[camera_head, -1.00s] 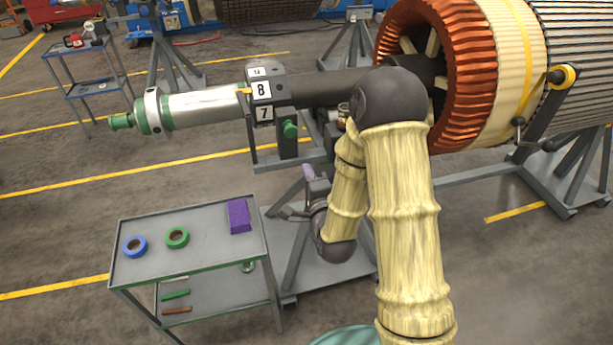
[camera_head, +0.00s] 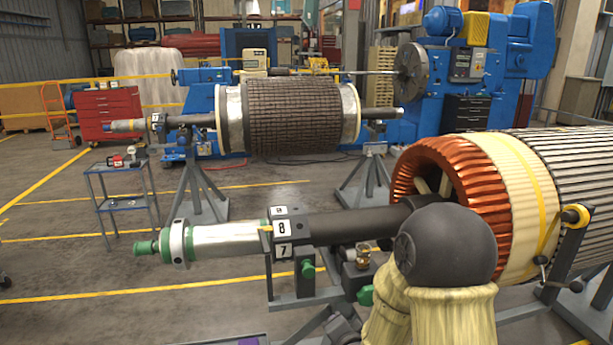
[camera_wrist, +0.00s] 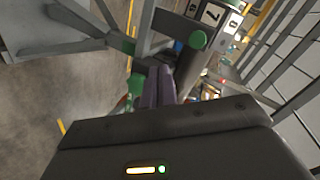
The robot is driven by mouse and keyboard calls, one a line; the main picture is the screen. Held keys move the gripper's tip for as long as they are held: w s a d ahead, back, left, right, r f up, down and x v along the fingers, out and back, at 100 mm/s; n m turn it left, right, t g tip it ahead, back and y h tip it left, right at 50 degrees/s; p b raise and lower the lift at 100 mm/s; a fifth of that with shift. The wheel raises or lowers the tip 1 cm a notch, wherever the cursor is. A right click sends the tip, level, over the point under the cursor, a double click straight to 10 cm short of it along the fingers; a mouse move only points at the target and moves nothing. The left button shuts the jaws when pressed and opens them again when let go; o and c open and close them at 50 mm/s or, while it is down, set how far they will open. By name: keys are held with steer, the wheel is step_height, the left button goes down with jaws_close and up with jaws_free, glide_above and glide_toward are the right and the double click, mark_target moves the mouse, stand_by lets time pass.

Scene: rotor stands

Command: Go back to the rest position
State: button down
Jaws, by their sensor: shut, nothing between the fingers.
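My gripper (camera_wrist: 158,88) shows in the wrist view beyond its dark housing, with its purplish fingers together and empty. Beyond the fingers are green knobs and the grey frame of the rotor stand (camera_wrist: 168,22) with its 7 and 8 labels. I cannot tell whether the fingers touch anything. In the head view my bent arm fills the lower right, with its dark joint in front of the rotor shaft (camera_head: 365,225). The gripper cannot be made out clearly there.
The copper-wound rotor (camera_head: 445,170) lies close behind my arm at the right. A second rotor (camera_head: 300,112) rests on stands farther back. A small cart (camera_head: 122,200) stands at the left. Open floor (camera_head: 70,270) lies at the lower left.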

steer(key=s+d+r+n+g+h+p, duration=0.1)
steer(key=s+d+r+n+g+p, duration=0.1)
steer(key=s, duration=0.7)
steer(key=s+d+r+n+g+h+p, duration=0.1)
steer(key=s+d+r+n+g+p, duration=0.1)
steer(key=s+d+r+n+g, duration=0.2)
steer(key=s+d+n+g, duration=0.2)
steer(key=s+n+g, duration=0.1)
steer(key=s+g, duration=0.1)
steer(key=shift+s+d+n, duration=0.2)
steer(key=shift+s+n, duration=0.1)
steer(key=shift+s, duration=0.1)
